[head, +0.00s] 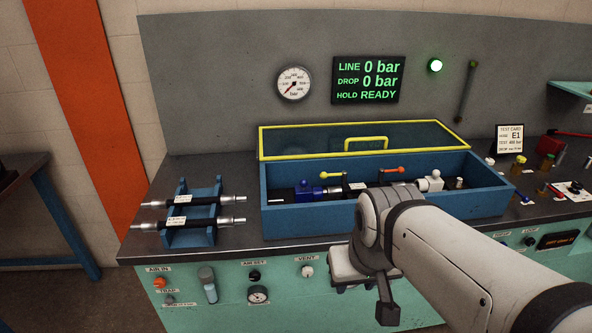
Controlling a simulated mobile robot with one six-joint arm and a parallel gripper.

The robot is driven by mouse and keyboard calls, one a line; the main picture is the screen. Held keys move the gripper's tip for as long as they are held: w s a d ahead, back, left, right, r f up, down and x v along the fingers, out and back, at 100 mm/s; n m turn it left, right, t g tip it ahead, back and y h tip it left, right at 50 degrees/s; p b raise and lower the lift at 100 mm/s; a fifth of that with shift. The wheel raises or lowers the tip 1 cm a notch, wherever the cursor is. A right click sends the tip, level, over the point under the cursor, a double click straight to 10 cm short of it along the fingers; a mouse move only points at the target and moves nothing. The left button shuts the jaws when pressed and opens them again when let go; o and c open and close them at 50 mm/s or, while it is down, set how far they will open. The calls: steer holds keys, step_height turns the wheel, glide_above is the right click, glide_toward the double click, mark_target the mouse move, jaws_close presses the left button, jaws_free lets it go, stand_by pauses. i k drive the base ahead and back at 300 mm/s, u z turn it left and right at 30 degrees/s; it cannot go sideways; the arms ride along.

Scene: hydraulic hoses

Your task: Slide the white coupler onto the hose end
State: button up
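The white coupler (433,182) sits at the right inside the blue trough, in line with the fittings there. A dark hose with a white tag (357,186) lies in the trough, running right from a blue block (308,190). Grey metal fittings (402,190) lie between the hose and the white coupler. My arm hides part of the trough's front, and I cannot tell whether the coupler and hose end touch. My gripper (362,288) is in front of the bench, below the trough and apart from the coupler. Its fingers are small and dark, and their opening is unclear.
The trough (300,222) has walls all round and a raised yellow-framed lid (290,142) behind. Yellow (331,175) and red (393,170) handles stand inside. Two tagged hoses rest on a blue rack (190,235) at left. Small fittings and a test card (509,139) stand at right.

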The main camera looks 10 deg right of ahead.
mark_target(434, 183)
steer(key=u, duration=0.05)
steer(key=i, duration=1)
steer(key=z, duration=1.4)
steer(key=k, duration=1.15)
steer(key=z, duration=0.85)
steer(key=i, duration=1.85)
steer(key=u, duration=0.35)
